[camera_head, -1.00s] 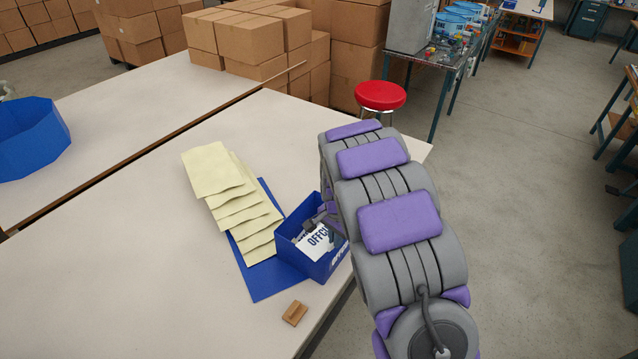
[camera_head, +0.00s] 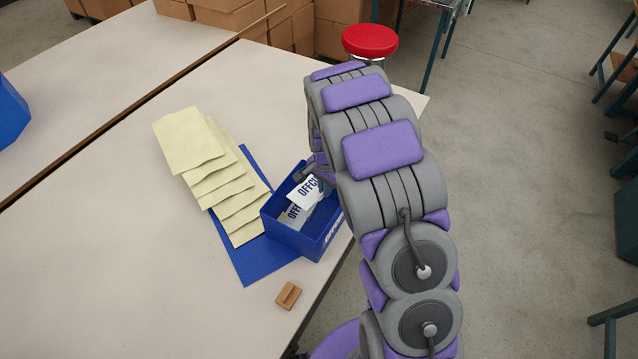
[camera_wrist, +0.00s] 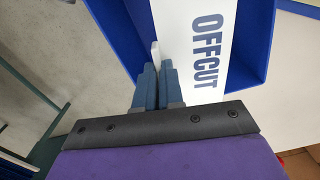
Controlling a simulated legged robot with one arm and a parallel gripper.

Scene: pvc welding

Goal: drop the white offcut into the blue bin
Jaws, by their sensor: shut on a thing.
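The blue bin (camera_head: 335,238) stands at the table's right edge, open side up. A white piece marked "OFFC..." (camera_head: 306,190) shows at my gripper (camera_head: 318,178), over the bin's far part. Another white lettered piece (camera_head: 292,214) lies inside the bin. In the wrist view my gripper (camera_wrist: 158,88) is shut, with a thin white edge (camera_wrist: 155,52) between its blue-grey fingers. Beside the fingers is a white "OFFCUT" surface (camera_wrist: 190,60) between blue bin walls (camera_wrist: 252,42). My arm hides part of the fingers in the head view.
Yellow sheets (camera_head: 190,140) lie fanned on a blue mat (camera_head: 262,266) left of the bin. A small wooden block (camera_head: 288,295) lies in front. A red stool (camera_head: 370,40) stands beyond the table. The left tabletop is largely clear.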

